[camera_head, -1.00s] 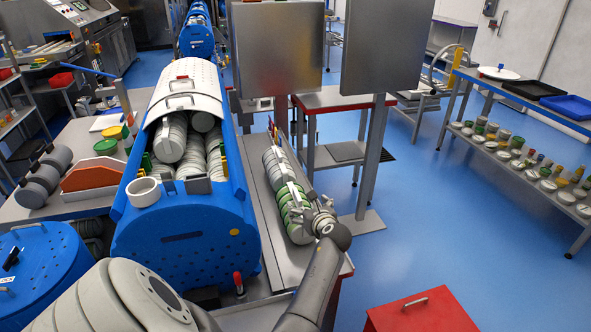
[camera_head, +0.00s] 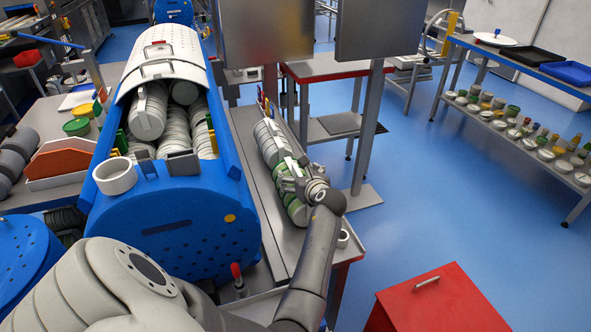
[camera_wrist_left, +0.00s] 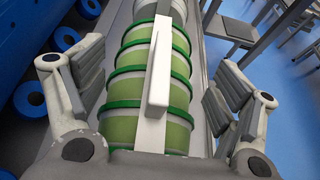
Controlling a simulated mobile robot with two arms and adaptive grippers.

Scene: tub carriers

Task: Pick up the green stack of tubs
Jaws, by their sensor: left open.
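The green stack of tubs (camera_head: 297,210) lies in a row on the metal bench, below a row of grey-white tubs (camera_head: 268,140). In the left wrist view the green tubs (camera_wrist_left: 125,95) have darker green rims, and a white carrier bar with a raised handle (camera_wrist_left: 159,62) runs along their top. My left gripper (camera_head: 292,180) is over the stack in the head view. In the left wrist view its open fingers (camera_wrist_left: 155,88) stand on either side of the stack, with gaps visible. The gripper hides part of the stack in the head view. My right gripper is not in view.
A blue perforated drum (camera_head: 185,240) full of pale tubs stands left of the bench (camera_head: 245,125). A post with grey panels (camera_head: 375,120) rises to the right. A red cabinet (camera_head: 425,305) stands at lower right. Blue floor (camera_head: 430,220) is open there.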

